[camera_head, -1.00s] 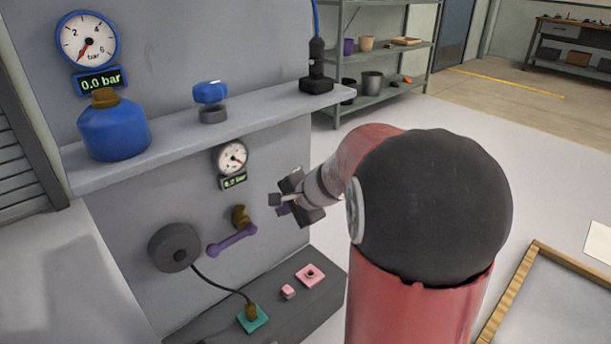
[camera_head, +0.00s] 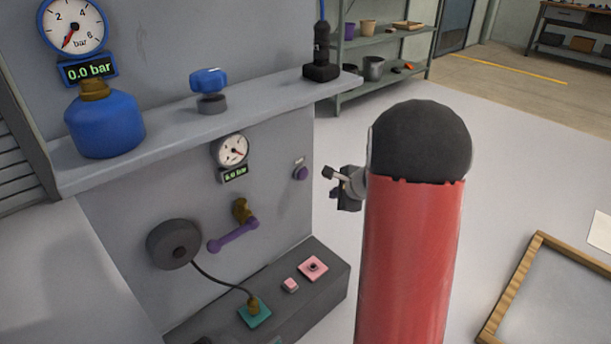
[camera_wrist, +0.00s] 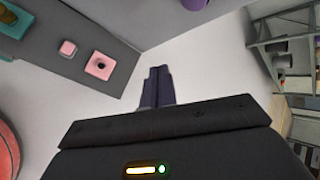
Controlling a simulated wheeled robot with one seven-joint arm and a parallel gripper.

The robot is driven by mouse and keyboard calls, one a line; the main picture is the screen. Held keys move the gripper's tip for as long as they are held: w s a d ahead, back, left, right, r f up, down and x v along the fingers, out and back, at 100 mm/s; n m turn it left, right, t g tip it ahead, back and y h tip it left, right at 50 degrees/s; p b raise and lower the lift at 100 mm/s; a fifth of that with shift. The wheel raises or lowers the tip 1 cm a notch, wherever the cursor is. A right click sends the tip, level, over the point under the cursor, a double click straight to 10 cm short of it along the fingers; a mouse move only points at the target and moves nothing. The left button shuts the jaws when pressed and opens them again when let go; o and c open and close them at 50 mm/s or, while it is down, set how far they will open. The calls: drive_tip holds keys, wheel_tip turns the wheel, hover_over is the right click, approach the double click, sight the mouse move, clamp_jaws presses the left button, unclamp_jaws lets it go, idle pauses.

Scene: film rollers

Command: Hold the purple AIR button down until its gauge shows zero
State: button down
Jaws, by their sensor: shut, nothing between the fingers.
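The purple AIR button (camera_head: 301,173) is a small round knob on the grey panel, below a small label, in the head view. My gripper (camera_head: 328,172) is to its right, apart from it, with a visible gap. In the wrist view the gripper's fingers (camera_wrist: 158,86) are together with nothing between them. A small white gauge (camera_head: 231,151) on the panel has a digital readout (camera_head: 234,175) that seems to read 6.0 bar. A larger blue-rimmed gauge (camera_head: 73,27) at the upper left reads 0.0 bar.
A purple lever (camera_head: 233,237) and a dark round disc (camera_head: 174,245) are on the panel's lower part. A grey ledge (camera_head: 170,140) carries a blue bottle (camera_head: 104,124) and blue knob (camera_head: 209,82). Pink pads (camera_head: 313,268) lie on the lower box.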

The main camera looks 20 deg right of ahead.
sight(305, 179)
drive_tip(key=w+a+p, duration=0.3)
drive_tip(key=w, duration=0.5)
drive_tip(key=shift+w, duration=0.15)
idle(2.0)
drive_tip(key=shift+w+a, duration=0.15)
drive_tip(key=shift+w, duration=0.25)
drive_tip(key=shift+w+a, duration=0.25)
drive_tip(key=shift+w, duration=0.25)
idle(2.1)
drive_tip(key=shift+s, duration=0.15)
idle(1.1)
drive_tip(key=shift+s+d+b, duration=0.4)
drive_tip(key=shift+s, duration=0.4)
